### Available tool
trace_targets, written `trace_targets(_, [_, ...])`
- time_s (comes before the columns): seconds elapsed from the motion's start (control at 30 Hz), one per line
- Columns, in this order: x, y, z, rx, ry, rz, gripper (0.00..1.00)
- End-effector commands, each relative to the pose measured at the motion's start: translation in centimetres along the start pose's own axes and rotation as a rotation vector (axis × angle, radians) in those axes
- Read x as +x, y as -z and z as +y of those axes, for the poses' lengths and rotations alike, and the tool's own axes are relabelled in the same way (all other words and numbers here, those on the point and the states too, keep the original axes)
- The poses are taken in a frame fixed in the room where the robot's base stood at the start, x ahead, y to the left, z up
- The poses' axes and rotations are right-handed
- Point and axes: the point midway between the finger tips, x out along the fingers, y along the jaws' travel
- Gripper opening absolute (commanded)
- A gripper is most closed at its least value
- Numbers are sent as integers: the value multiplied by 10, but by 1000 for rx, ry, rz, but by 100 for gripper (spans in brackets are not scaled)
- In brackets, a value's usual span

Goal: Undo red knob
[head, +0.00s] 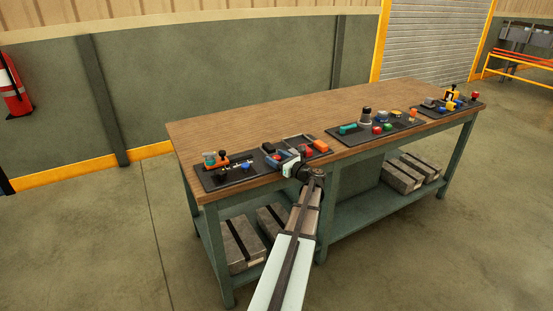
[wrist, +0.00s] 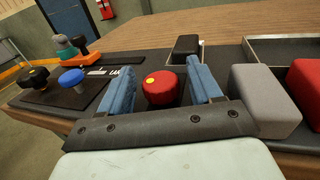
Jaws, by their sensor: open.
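The red knob (wrist: 158,88) is round, with a small yellow dot on its top left, and shows in the middle of the wrist view. My gripper (wrist: 163,84) is open, with one blue finger to the left of the knob and the other to the right. The knob appears between the fingers, with a gap to the left one. Whether the right finger touches it I cannot tell. The knob's base is hidden by my gripper. In the head view my gripper (head: 283,159) is over the front edge of the workbench (head: 262,118), and the knob cannot be made out clearly.
In the wrist view a black block (wrist: 186,47) stands behind the knob. A grey block (wrist: 265,100) and a red block (wrist: 306,86) are close on the right. A blue knob (wrist: 72,80) and a black knob (wrist: 33,78) stand on the left. The back of the bench is clear.

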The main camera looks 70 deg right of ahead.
Motion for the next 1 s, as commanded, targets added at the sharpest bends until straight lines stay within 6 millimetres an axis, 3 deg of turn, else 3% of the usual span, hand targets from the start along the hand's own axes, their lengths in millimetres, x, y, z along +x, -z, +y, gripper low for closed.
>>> trace_targets(0.6, [-106,0,1,0,2,1,64])
trace_targets(0.8, [-127,0,0,0,1,1,64])
trace_targets(1.0, [-134,0,0,0,0,1,64])
